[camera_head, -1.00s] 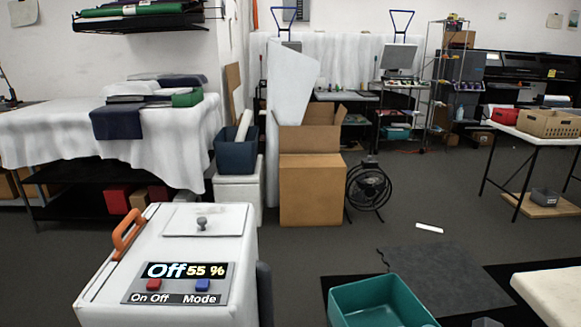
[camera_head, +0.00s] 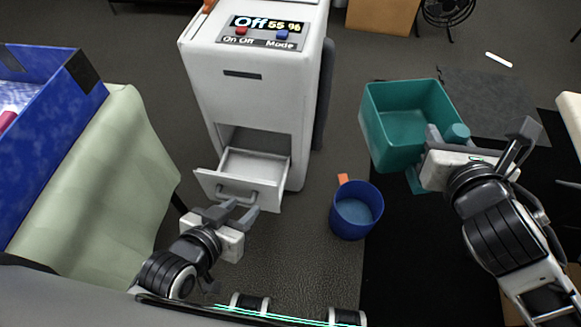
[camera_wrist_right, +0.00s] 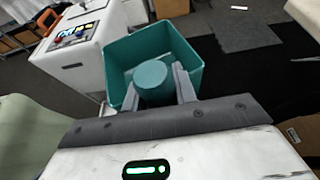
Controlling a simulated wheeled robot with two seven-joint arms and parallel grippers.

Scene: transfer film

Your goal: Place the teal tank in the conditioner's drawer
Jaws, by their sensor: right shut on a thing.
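The white conditioner (camera_head: 255,95) stands in the middle of the head view. Its drawer (camera_head: 240,182) is pulled out low on its front and looks empty. My left gripper (camera_head: 233,216) is just in front of the drawer handle, its fingers spread apart with nothing between them. The teal tank (camera_head: 385,135), an open box, is right of the conditioner. My right gripper (camera_head: 443,140) is shut on the tank's round teal knob (camera_head: 457,133). In the right wrist view the knob (camera_wrist_right: 152,78) sits between both fingers, with the tank (camera_wrist_right: 120,62) beyond.
A blue bucket (camera_head: 356,212) with an orange piece stands on the floor between the drawer and the tank. A blue bin (camera_head: 50,110) on a pale green-covered table (camera_head: 95,190) is at the left. A cardboard box and fan are behind. A dark mat lies under the right side.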

